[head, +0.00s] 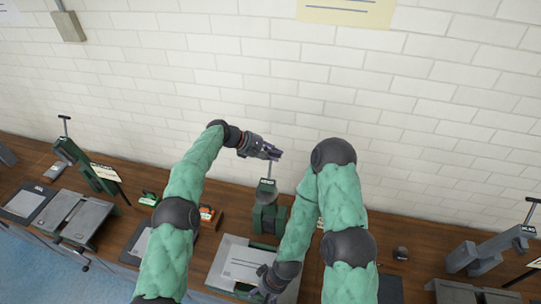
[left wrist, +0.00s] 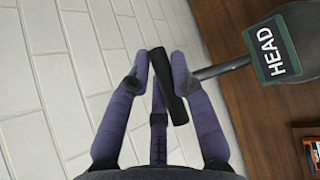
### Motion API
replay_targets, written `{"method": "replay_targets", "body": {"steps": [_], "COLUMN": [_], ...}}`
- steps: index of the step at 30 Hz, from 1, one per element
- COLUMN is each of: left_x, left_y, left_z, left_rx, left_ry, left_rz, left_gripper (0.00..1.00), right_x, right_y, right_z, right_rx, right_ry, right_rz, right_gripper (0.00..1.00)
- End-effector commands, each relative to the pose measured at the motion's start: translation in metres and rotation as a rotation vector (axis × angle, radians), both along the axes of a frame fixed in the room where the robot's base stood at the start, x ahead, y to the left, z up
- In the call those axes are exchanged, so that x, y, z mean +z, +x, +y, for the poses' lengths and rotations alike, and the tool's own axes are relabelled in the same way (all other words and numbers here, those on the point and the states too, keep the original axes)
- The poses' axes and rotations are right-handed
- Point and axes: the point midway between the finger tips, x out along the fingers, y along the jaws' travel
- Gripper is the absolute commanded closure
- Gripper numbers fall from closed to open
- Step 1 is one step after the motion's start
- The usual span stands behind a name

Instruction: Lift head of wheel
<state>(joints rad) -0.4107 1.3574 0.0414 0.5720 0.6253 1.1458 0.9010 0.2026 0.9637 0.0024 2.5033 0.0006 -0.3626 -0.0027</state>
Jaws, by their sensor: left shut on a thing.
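The wheel's head (head: 266,191) is a green block with a HEAD label, on a green stand in the middle of the bench. In the left wrist view, the head (left wrist: 272,45) is at upper right, with a grey rod running from it to a dark bar handle (left wrist: 168,88). My left gripper (head: 274,154) is above the head at the top of the rod. In the left wrist view, its purple fingers (left wrist: 160,70) are shut on the handle. My right gripper (head: 268,286) is low, over the machine's front plate; its fingers are too small to read.
The wooden bench (head: 385,258) runs along a white brick wall (head: 400,90). A similar green machine (head: 84,163) stands at left and a grey one (head: 490,250) at right. Small red and green items (head: 207,213) lie left of the middle machine.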

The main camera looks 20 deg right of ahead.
Motion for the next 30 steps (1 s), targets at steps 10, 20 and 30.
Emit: {"method": "replay_targets", "body": {"steps": [10, 20, 30], "left_x": [-0.0156, -0.0166, -0.0164], "left_y": [0.0031, 0.0039, 0.0041], "left_z": [-0.0044, -0.0049, -0.0046], "left_rx": [-0.002, 0.0, 0.002], "left_ry": [0.014, 0.015, 0.014], "left_rz": [0.007, 0.007, 0.008], "left_gripper": [1.0, 1.0, 0.53], "right_x": [0.0022, 0.0022, 0.0022], "right_y": [0.0, 0.0, 0.0001], "right_z": [0.0001, 0.0001, 0.0], "right_rx": [0.0, 0.0, 0.0], "right_ry": [0.0, 0.0, 0.0], "right_rz": [0.0, 0.0, 0.0], "right_gripper": [0.37, 0.37, 0.37]}}
